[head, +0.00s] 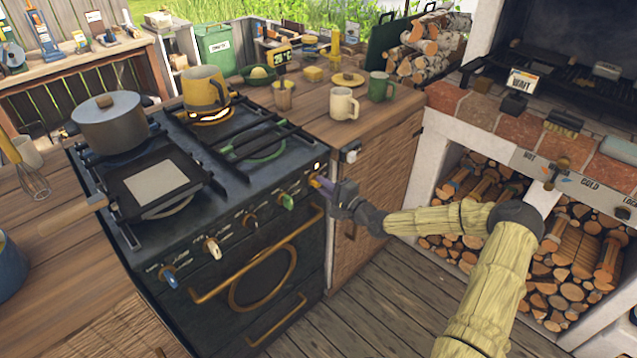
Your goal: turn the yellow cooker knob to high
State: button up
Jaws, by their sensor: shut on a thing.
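The cooker (235,255) stands at centre left with a row of coloured knobs along its front edge. The yellow knob (312,177) is at the right end of the row, with only a small yellow part showing. My gripper (322,186), dark with a purple part at its tip, is shut on it from the right. The fingers hide most of the knob, and I cannot tell its angle. A burner (211,117) under the yellow pot (204,88) glows orange.
The green knob (286,200) is close left of my gripper. Cream (212,247) and blue (168,275) knobs sit farther left. An oven handle (255,255) runs below. A griddle handle (72,217) juts out left. The floor in front is clear.

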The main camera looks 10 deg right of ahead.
jog(key=m+b, duration=0.1)
jog(key=m, duration=0.1)
jog(key=shift+f+m, duration=0.15)
jog(key=shift+m, duration=0.75)
jog(key=o, duration=0.7)
jog(key=shift+o, duration=0.2)
jog(key=v, duration=0.7)
jog(key=shift+r+b, duration=0.2)
jog(key=shift+b, duration=0.1)
